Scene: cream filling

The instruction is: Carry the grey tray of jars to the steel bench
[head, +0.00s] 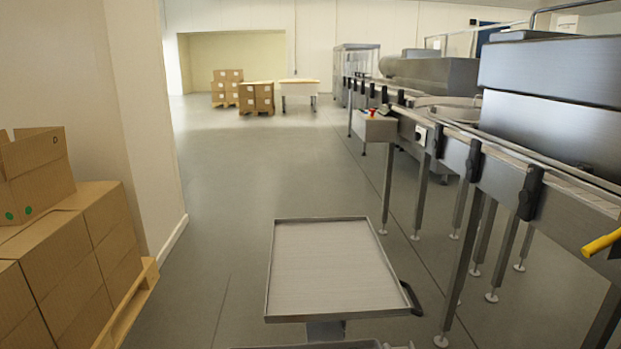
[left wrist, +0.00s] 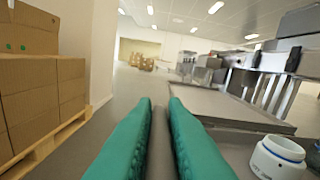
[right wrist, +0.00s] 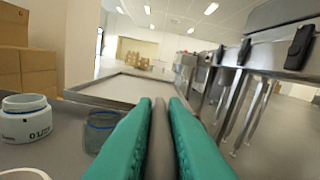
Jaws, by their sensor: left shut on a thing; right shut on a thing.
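The grey tray (head: 350,346) shows only as a thin strip at the bottom edge of the head view. My left gripper (left wrist: 159,103) is shut on a grey part of the tray. My right gripper (right wrist: 159,103) is also shut on a grey part of it. A white jar (left wrist: 278,158) stands in the tray in the left wrist view. In the right wrist view a white jar (right wrist: 28,118) and a dark translucent jar (right wrist: 100,128) stand in it. A flat steel top with a raised rim (head: 335,265), apparently the steel bench, lies just ahead, empty. Neither gripper shows in the head view.
Stacked cardboard boxes (head: 70,255) on a wooden pallet (head: 135,300) stand close on the left, beside a wall. A steel conveyor line (head: 500,180) with legs runs along the right. A black handle (head: 412,298) sits at the steel top's right. Open floor (head: 260,165) lies beyond.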

